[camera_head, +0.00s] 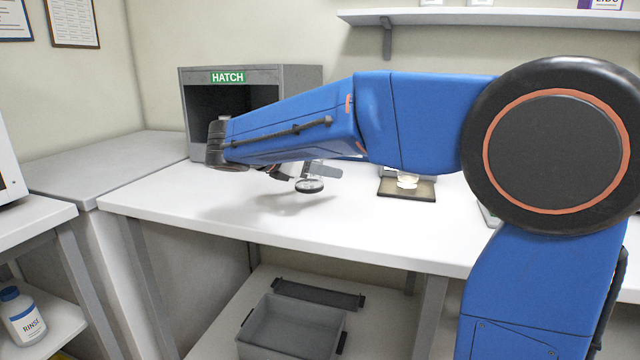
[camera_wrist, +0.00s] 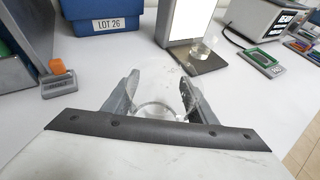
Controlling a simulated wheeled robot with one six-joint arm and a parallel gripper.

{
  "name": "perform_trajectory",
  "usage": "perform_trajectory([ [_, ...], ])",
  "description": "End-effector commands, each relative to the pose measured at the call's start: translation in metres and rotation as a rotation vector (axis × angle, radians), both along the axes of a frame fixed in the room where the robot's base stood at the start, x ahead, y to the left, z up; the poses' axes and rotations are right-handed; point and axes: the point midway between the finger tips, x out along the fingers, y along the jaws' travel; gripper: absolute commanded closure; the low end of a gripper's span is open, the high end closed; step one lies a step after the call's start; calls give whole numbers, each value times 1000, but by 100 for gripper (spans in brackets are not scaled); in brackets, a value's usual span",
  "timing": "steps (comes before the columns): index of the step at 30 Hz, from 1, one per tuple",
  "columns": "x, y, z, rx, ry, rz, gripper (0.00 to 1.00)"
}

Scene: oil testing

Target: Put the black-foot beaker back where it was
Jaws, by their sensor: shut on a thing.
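My gripper (camera_wrist: 160,92) is shut on a clear glass beaker (camera_wrist: 165,110), whose rim shows between the two fingers in the wrist view. In the head view my gripper (camera_head: 305,171) hangs over the left half of the white bench. The held beaker's round black foot (camera_head: 309,186) shows below it, apparently above the bench top, with a soft shadow on the bench to its left. Most of the beaker's glass is hard to make out there.
A grey hatch box (camera_head: 300,78) stands at the back left. A lit panel (camera_wrist: 187,18) has a dark base plate (camera_wrist: 208,66) bearing another small glass vessel (camera_wrist: 200,48). A blue LOT 26 bin (camera_wrist: 105,18) and an orange-topped grey block (camera_wrist: 57,82) are nearby. The bench front is clear.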

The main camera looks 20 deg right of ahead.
Motion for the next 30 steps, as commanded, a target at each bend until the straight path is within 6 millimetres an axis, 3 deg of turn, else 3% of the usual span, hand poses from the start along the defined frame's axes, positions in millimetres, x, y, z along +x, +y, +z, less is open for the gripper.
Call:
perform_trajectory([
  [9, 0, 0, -33, -1, 2, 1, 75],
  [21, 0, 0, -38, 0, 0, 0, 75],
  [22, 0, 0, -39, 0, 0, 0, 46],
  [24, 0, 0, -38, 0, 0, 0, 29],
  [30, 0, 0, -38, 0, 0, 1, 29],
])
